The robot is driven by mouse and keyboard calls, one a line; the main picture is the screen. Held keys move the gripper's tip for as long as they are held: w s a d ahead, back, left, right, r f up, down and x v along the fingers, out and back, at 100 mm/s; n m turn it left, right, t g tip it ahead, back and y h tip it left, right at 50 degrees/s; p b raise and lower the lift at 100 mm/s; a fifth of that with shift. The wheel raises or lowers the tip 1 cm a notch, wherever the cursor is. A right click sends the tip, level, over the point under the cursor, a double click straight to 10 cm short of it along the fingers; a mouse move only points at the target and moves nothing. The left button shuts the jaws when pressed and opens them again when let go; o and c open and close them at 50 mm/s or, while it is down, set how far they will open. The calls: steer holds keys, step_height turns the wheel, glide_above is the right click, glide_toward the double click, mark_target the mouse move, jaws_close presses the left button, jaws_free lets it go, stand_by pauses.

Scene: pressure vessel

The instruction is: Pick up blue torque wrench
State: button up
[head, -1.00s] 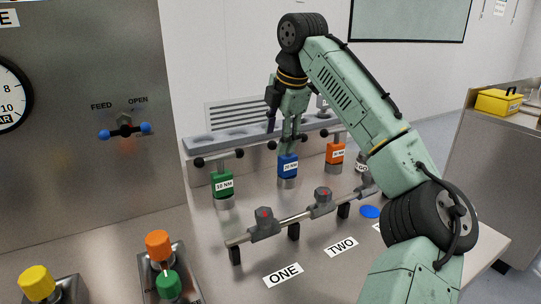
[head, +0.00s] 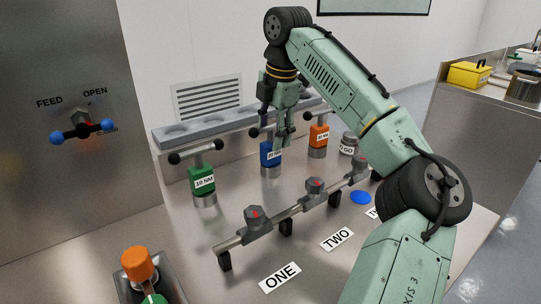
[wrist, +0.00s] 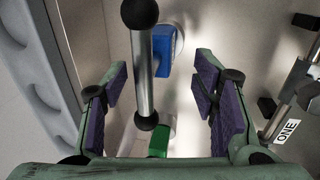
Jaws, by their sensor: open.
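The blue torque wrench (head: 271,155) stands upright on the steel bench, between the green and orange wrenches. My gripper (head: 283,140) is open and empty, pointing down at the blue wrench's upper part and partly covering it. In the wrist view the fingers of my gripper (wrist: 162,88) are spread wide. The blue wrench's body (wrist: 162,48) shows beyond them, and a steel T-handle bar with black ball ends (wrist: 143,75) lies in the gap between the fingers. I cannot tell whether any finger touches it.
The green wrench (head: 203,181) stands to the left, the orange wrench (head: 318,138) to the right. A grey rack (head: 225,128) runs behind. A pipe with clamps (head: 285,215) crosses in front.

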mark_target(271, 136)
steer(key=shift+w+a+f, duration=0.1)
steer(key=shift+w+f, duration=0.15)
steer(key=shift+f, duration=0.7)
steer(key=shift+w+a+f, duration=0.1)
steer(key=shift+w+f, duration=0.1)
steer(key=shift+f, duration=0.7)
steer(key=shift+c, duration=0.5)
jaws_close()
steer(key=shift+r, duration=0.1)
